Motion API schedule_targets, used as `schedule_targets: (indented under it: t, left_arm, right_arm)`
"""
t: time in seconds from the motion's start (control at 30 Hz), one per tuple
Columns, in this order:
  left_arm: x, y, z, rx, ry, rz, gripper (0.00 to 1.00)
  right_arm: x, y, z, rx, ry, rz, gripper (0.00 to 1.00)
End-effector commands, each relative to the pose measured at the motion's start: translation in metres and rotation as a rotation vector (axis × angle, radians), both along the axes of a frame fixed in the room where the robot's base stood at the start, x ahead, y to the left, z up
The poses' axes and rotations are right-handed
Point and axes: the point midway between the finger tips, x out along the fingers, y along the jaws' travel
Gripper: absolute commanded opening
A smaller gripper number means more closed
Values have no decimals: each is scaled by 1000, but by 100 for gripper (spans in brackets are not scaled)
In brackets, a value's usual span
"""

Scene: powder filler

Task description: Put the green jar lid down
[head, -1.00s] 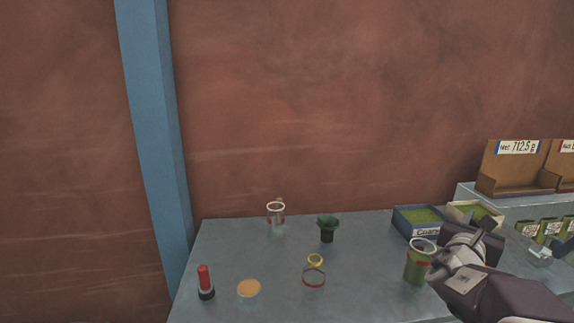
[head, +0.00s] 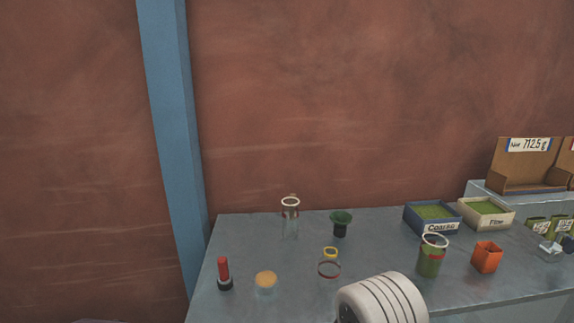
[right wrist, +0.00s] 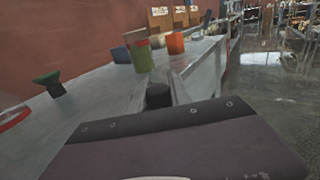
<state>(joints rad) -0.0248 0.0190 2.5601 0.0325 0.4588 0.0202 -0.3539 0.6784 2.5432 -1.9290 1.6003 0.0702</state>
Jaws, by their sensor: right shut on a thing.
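The green-filled jar (head: 429,263) stands upright at the front right of the bench, with a red band and a pale rim; it also shows in the right wrist view (right wrist: 142,57). Only the white ribbed part of my right arm shows in the head view, at the bottom. In the right wrist view my right gripper (right wrist: 158,96) is shut, low over the bench front and nearer than the jar. A dark round piece shows at its front. The held lid cannot be clearly made out. My left gripper is out of view.
An orange box (head: 486,257) stands right of the jar. Coarse (head: 431,229) and Fine (head: 485,226) trays stand behind.

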Motion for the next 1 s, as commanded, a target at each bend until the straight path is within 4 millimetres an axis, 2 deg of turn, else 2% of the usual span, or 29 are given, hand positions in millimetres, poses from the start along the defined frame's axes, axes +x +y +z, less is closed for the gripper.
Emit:
schedule_targets:
  t: [0.03,0.2,0.33,0.57,0.7,1.0]
  left_arm:
    - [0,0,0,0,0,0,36]
    - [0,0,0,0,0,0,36]
    - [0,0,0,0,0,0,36]
    - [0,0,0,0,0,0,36]
    - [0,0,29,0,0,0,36]
    - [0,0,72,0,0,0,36]
  right_arm:
    - [-5,17,-21,-8,10,9,0]
    - [-22,56,-75,-2,1,-11,0]
    - [-32,79,-108,0,-2,-23,0]
    - [-46,109,-151,3,-4,-38,0]
    - [-46,109,-121,5,-4,-44,0]
    - [-45,108,-78,4,-3,-43,0]
